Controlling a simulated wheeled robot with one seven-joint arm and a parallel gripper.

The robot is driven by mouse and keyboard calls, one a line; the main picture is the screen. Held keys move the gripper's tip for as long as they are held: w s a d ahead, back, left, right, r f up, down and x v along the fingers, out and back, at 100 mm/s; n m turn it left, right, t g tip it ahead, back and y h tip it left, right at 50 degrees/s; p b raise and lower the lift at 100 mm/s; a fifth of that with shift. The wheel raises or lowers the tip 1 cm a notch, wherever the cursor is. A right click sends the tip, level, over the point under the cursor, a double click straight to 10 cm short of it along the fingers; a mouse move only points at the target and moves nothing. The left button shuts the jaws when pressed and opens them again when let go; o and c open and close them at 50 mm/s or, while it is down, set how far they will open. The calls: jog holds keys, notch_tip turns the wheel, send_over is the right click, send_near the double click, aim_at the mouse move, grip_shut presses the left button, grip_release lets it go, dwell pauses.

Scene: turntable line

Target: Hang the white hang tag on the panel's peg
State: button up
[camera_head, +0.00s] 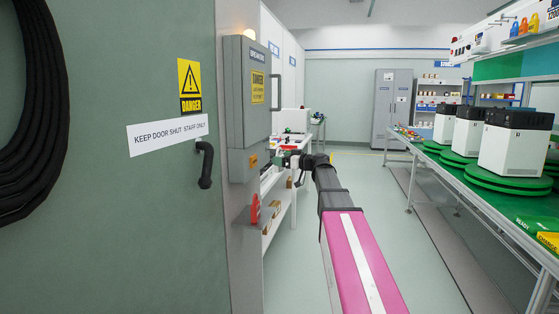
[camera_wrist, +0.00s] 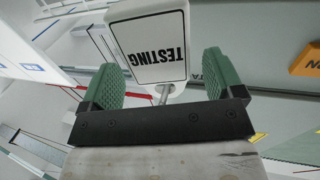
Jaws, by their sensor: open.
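The white hang tag (camera_wrist: 150,45) reads TESTING, upside down in the wrist view, between the two green finger pads of my gripper (camera_wrist: 160,68). The pads stand apart with gaps on both sides of the tag. A short metal rod (camera_wrist: 164,92) shows at the tag's lower edge; I cannot tell whether it passes through the tag. In the head view the grey panel (camera_head: 238,110) is on the wall, and my gripper (camera_head: 287,158) is beside its lower right. The tag is too small to make out there.
A red tag (camera_head: 255,210) hangs below the panel. A white shelf unit (camera_head: 283,210) stands behind it. A green door (camera_head: 110,220) with a black handle (camera_head: 206,165) is at left. White and black machines (camera_head: 512,148) stand on the bench at right. The middle floor is clear.

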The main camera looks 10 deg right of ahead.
jog(key=v, duration=0.9)
jog(key=s+a+f+m+g+h, duration=0.2)
jog(key=s+a+f, duration=0.1)
jog(key=f, duration=0.6)
jog(key=s+a+f+m+g+h, duration=0.1)
jog(key=s+a+f+g+h, duration=0.15)
jog(key=f, duration=0.55)
jog(key=s+a+f+m+g+h, duration=0.15)
jog(key=s+f, duration=0.25)
jog(key=f, duration=0.5)
jog(key=s+f+m+g+h, duration=0.5)
jog(key=s+f+h, duration=0.3)
jog(key=s+f, duration=1.1)
jog(key=shift+d+f+m, duration=0.25)
jog(key=shift+f+m, duration=0.2)
jog(key=shift+f, duration=0.1)
